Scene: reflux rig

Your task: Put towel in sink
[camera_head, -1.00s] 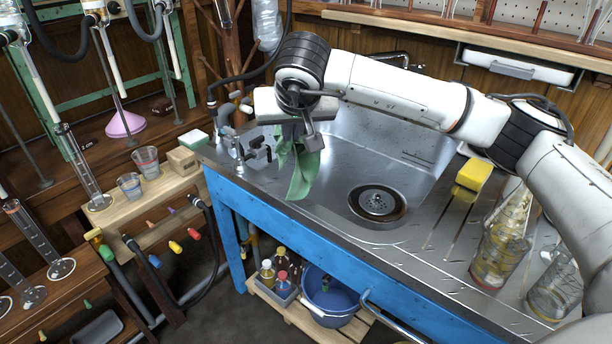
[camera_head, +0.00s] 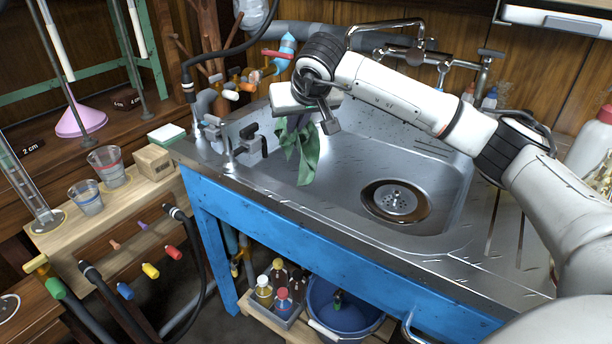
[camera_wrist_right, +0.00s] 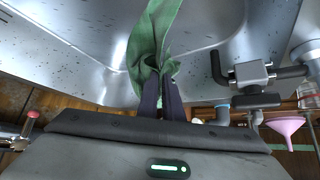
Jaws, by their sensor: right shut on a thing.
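A green towel (camera_head: 301,150) hangs crumpled from my right gripper (camera_head: 308,118) over the left part of the metal sink (camera_head: 345,175). In the right wrist view the towel (camera_wrist_right: 152,40) is pinched between the dark fingers of my right gripper (camera_wrist_right: 160,90), which is shut on it. The towel's lower end hangs free; whether it touches the sink's surface I cannot tell. The round drain (camera_head: 396,201) lies to the right of the towel. My left gripper is not in view.
Grey valves (camera_head: 240,140) stand at the sink's left edge, close to the towel. A tall faucet (camera_head: 400,50) rises behind the basin. Cups (camera_head: 107,165) and a wooden block (camera_head: 154,161) stand on the shelf at left. The basin around the drain is clear.

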